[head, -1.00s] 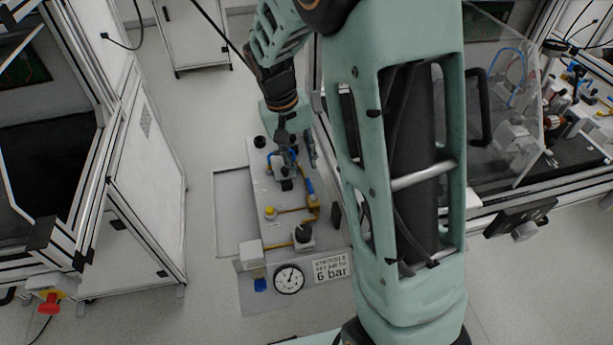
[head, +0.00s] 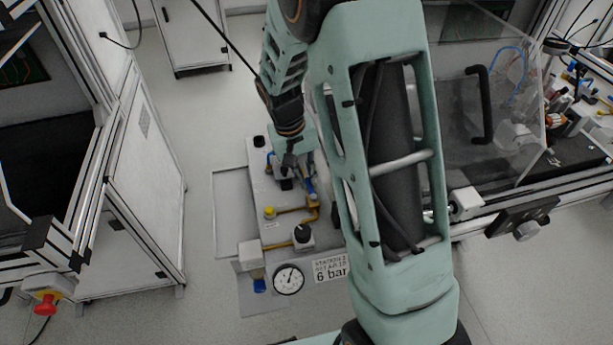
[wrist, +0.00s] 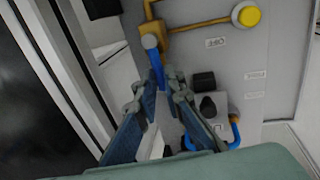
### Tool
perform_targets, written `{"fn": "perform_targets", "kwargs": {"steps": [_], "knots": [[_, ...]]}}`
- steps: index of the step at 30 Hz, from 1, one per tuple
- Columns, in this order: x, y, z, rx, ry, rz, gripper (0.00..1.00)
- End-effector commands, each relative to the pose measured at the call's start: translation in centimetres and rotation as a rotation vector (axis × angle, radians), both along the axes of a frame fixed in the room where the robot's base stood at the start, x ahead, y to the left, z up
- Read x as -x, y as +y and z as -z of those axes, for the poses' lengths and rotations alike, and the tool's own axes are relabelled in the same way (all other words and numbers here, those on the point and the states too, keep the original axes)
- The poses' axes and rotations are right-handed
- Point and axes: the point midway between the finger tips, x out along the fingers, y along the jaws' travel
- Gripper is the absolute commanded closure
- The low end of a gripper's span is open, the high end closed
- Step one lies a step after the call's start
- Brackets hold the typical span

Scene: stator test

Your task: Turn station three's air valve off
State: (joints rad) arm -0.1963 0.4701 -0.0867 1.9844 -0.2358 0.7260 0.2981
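Station three's air valve shows in the wrist view as a brass body (wrist: 181,30) with a grey hub and a blue lever (wrist: 157,66). The lever points from the hub down between my fingers. In the head view the brass body (head: 313,201) sits at the panel's right side, with the lever partly hidden by my gripper. My gripper (wrist: 163,82) is open, its two fingertips on either side of the lever's free end. The left fingertip looks very close to the lever; I cannot tell if it touches. The head view shows my gripper (head: 290,165) over the grey panel (head: 258,190).
The panel also has a yellow button (head: 269,212), a black knob (head: 303,234), a gauge (head: 289,279) and a sign reading 6 bar (head: 330,270). A black knob on a white block (wrist: 208,106) lies right of my fingers. Framed benches stand on both sides.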

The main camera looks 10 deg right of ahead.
Motion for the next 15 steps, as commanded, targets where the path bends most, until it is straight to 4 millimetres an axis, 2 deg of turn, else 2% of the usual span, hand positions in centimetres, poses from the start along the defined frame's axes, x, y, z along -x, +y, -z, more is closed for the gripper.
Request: {"fn": "perform_targets", "kwargs": {"steps": [15], "knots": [[0.05, 0.27, -0.04, 0.000, 0.000, -0.059, 1.00]]}}
